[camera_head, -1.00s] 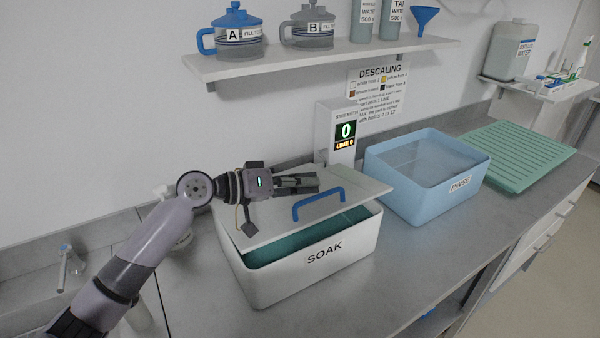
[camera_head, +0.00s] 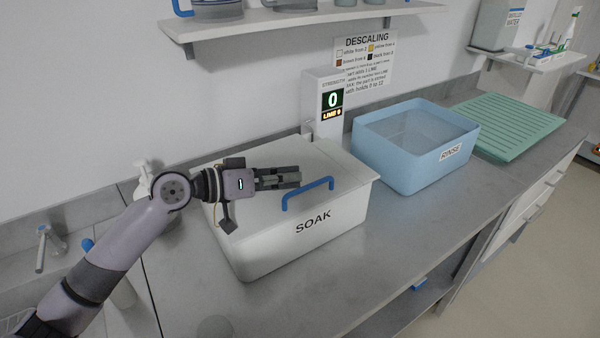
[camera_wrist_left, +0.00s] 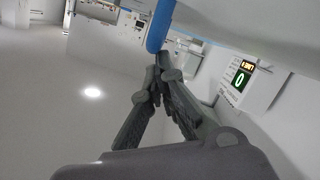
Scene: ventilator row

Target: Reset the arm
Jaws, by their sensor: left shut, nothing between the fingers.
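My left gripper (camera_head: 297,177) is shut and empty. In the head view it appears over the white lid (camera_head: 262,203) of the SOAK bin, just behind the lid's blue handle (camera_head: 307,194). The lid now lies flat over the white SOAK bin (camera_head: 296,241), so the bin's inside is hidden. In the left wrist view the fingers (camera_wrist_left: 160,66) meet at their tips close to the blue handle (camera_wrist_left: 160,25); I cannot tell whether they touch it. My right gripper is not in view.
A blue RINSE bin (camera_head: 400,168) stands to the right on the grey counter (camera_head: 345,282), with a green drain mat (camera_head: 525,125) beyond it. A display (camera_head: 331,100) reading 0 stands behind the SOAK bin. A shelf (camera_head: 300,22) hangs above. A tap (camera_head: 42,247) is at left.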

